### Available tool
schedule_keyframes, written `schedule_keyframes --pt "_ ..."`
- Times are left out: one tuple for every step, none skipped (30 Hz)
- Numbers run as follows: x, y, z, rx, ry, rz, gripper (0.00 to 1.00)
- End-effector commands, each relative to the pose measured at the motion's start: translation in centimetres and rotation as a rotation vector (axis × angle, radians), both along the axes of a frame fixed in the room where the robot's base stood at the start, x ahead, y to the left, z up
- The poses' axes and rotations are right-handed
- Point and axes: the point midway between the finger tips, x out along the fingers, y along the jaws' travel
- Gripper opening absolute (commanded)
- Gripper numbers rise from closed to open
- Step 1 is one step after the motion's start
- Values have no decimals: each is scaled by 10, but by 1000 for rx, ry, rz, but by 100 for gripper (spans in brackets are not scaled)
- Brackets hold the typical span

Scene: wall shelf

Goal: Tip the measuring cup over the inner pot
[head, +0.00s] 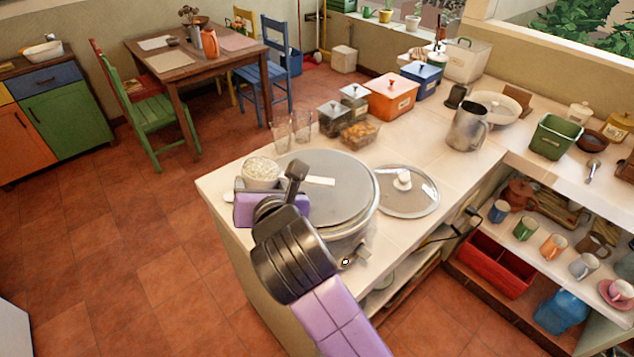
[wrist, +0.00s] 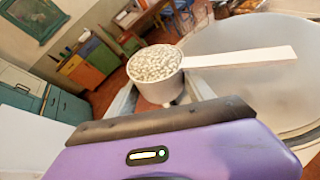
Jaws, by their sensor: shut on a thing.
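The measuring cup (head: 262,170) is a small pale cup full of white grains, with a flat pale handle stretching to the right. It is upright in the head view and also shows in the wrist view (wrist: 156,68). My gripper (head: 260,190) is shut on the cup; its grey fingers flank the cup in the wrist view (wrist: 163,97). The inner pot (head: 345,190) is the wide round grey vessel right of the cup, and it shows at right in the wrist view (wrist: 245,80). The cup's handle overlaps the pot in both views. My arm hides the pot's near left part.
A glass lid (head: 412,202) lies on the counter right of the pot. Two drinking glasses (head: 281,138) and clear containers (head: 333,120) stand behind. A metal pitcher (head: 466,130) stands farther right. Bare counter (head: 430,152) lies between the lid and the pitcher.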

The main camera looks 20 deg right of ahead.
Motion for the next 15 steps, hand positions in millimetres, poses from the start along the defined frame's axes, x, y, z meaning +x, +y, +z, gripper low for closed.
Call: schedule_keyframes --pt "0 -1 1 7 -3 -2 11" --pt "0 -2 1 11 -3 -1 11" --pt "0 -2 1 16 -3 -2 11" --pt "0 -3 1 20 -3 -2 11" --pt "0 -3 1 24 -3 -2 11" --pt "0 -3 2 29 -3 -2 11" --pt "0 -4 2 34 -3 -2 11" --pt "0 -4 2 38 -3 -1 11" --pt "0 -5 2 43 -4 -1 11" --pt "0 -5 3 47 -4 -2 11" --pt "0 -5 3 51 -4 -1 11" --pt "0 -6 3 56 -5 -1 11" --pt "0 -6 3 61 -4 -1 11" --pt "0 -6 4 64 -4 0 11" --pt "0 -7 4 70 -5 0 11"
